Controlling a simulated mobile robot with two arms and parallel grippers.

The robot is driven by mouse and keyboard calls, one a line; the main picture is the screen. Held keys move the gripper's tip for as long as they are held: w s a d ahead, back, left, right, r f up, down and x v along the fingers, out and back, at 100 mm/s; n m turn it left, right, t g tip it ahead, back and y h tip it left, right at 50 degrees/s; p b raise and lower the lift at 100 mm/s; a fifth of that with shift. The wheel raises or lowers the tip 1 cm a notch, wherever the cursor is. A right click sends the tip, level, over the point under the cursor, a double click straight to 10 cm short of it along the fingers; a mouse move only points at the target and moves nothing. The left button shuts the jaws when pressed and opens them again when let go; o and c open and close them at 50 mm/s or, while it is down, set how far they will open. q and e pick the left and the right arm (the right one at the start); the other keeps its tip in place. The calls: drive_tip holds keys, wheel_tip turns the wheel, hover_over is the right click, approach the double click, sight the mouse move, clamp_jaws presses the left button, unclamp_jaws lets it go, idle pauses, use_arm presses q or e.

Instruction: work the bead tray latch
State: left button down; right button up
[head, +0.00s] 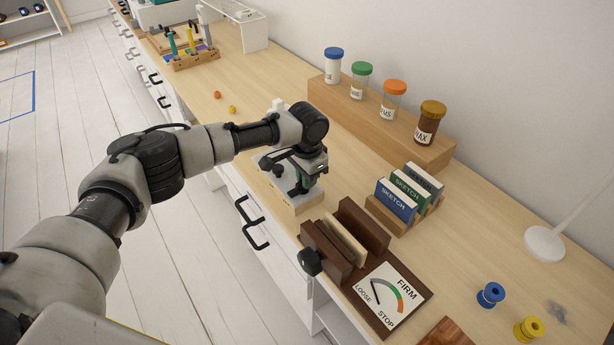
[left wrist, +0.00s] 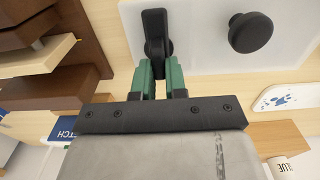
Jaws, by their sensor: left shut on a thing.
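The bead tray (head: 312,201) is a low wooden box with a pale grey top, under my left gripper on the desk. Its pale top (left wrist: 200,62) fills the upper part of the left wrist view. A black latch lever (left wrist: 154,25) lies on that top, with a round black knob (left wrist: 250,32) to its right. My left gripper (head: 301,188) points down at the tray. Its green fingers (left wrist: 158,75) are shut on the latch lever's near end. The arm hides part of the tray in the head view, and no beads show inside it. My right gripper is not in view.
A brown wooden vise (head: 345,236) with a dial card (head: 385,295) stands close in front of the tray. Sketch boxes (head: 397,200) stand to its right. A wooden riser (head: 370,128) with lidded jars is behind. Two spools (head: 490,294) lie front right.

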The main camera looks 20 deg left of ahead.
use_arm(q)
drive_tip(key=shift+r+n+p, duration=0.15)
drive_tip(key=shift+n+p, duration=0.15)
drive_tip(key=shift+p, duration=0.15)
drive_tip(key=n+p, duration=0.2)
drive_tip(key=p, duration=0.1)
drive_tip(key=n+p, duration=0.6)
drive_tip(key=shift+w+a+r, duration=0.1)
drive_tip(key=shift+a, duration=0.3)
drive_tip(key=n+p, duration=0.2)
drive_tip(key=n, duration=0.1)
drive_tip(key=n+p, duration=0.1)
drive_tip(key=shift+a+p, duration=0.25)
drive_tip(key=shift+p, duration=0.15)
drive_tip(key=shift+a+n+p, duration=0.15)
drive_tip(key=shift+n+p, duration=0.5)
drive_tip(key=shift+n, duration=0.7)
drive_tip(key=shift+a+n+p, duration=0.15)
drive_tip(key=shift+n+p, duration=0.45)
drive_tip(key=shift+n, duration=0.75)
drive_tip(key=c, duration=1.2)
unclamp_jaws()
drive_tip(key=shift+s+f, duration=0.2)
drive_tip(key=shift+o, duration=0.2)
drive_tip(key=shift+r, duration=0.1)
